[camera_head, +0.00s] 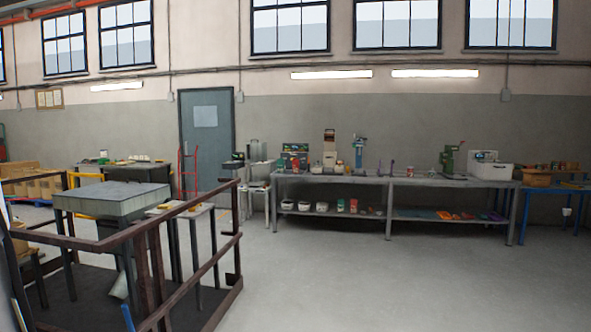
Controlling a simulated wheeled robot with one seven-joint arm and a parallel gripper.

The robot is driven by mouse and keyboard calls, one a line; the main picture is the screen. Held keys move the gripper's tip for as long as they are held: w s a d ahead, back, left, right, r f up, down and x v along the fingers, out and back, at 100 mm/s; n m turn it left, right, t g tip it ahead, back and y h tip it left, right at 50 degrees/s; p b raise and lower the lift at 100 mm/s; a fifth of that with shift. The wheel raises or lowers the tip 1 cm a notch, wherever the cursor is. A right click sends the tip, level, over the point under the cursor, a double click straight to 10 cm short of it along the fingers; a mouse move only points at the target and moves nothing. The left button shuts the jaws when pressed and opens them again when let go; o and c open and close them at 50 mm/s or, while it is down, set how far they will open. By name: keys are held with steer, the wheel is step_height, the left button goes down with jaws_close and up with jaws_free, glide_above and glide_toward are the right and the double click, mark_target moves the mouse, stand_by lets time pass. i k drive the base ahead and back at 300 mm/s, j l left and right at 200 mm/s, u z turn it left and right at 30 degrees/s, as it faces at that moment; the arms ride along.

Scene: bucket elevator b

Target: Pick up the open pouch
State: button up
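I cannot pick out the open pouch for certain. Many small items stand on the long grey workbench (330,178) by the far wall and on its lower shelf (365,214), too small to tell apart. A pale, cone-like thing (118,285) shows low behind the brown railing at the left, but I cannot tell what it is. My gripper is not in view.
A brown railing (205,200) encloses a dark platform with a grey box-topped table (112,200) at the left front. A red hand truck (188,170) stands by the grey door (207,135). A blue table (525,205) is at far right. Open concrete floor (380,285) lies before the workbench.

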mark_target(294, 161)
steer(key=i+u, duration=0.1)
steer(key=i, duration=9.6)
steer(key=i+z, duration=0.45)
steer(key=i+j+z, duration=0.4)
steer(key=i, duration=0.2)
